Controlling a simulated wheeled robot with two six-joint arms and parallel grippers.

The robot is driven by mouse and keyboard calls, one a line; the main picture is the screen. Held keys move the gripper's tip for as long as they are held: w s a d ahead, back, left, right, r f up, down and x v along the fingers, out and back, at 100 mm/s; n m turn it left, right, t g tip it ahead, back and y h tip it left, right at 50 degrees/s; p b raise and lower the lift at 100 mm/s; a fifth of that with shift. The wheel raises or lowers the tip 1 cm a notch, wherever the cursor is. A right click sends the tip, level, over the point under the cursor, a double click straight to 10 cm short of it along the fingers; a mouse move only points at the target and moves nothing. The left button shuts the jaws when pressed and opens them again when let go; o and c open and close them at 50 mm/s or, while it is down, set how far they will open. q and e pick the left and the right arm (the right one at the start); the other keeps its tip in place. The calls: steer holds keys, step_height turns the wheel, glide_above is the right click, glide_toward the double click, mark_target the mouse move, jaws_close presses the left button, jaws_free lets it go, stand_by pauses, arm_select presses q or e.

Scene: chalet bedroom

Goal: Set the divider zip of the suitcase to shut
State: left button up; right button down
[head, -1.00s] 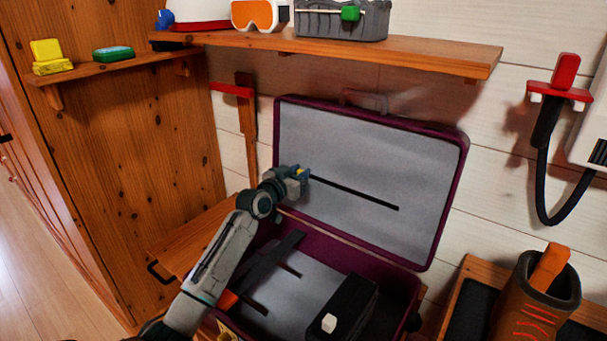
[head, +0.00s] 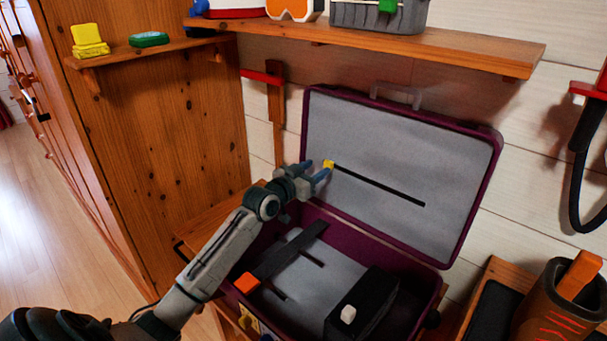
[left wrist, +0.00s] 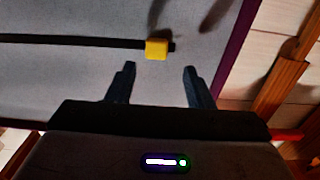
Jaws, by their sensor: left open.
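The suitcase (head: 492,190) stands open with a purple shell and a grey lid lining. The divider zip is a black track (head: 385,188) across the lid, with a yellow slider (head: 329,164) at its left end in the head view. In the left wrist view the slider (left wrist: 157,48) sits near one end of the track (left wrist: 80,42). My left gripper (head: 320,172) is open and empty, its fingertips close to the slider. In the left wrist view the gripper (left wrist: 159,70) has the slider just beyond its fingertips, apart from them. My right gripper is not in view.
A wooden shelf (head: 450,56) hangs above the lid. A brown boot (head: 560,310) stands at the right. The lid front is clear.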

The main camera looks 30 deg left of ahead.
arm_select(q)
steer(key=s, duration=0.5)
steer(key=shift+a+p, duration=0.35)
steer(key=shift+p, duration=0.05)
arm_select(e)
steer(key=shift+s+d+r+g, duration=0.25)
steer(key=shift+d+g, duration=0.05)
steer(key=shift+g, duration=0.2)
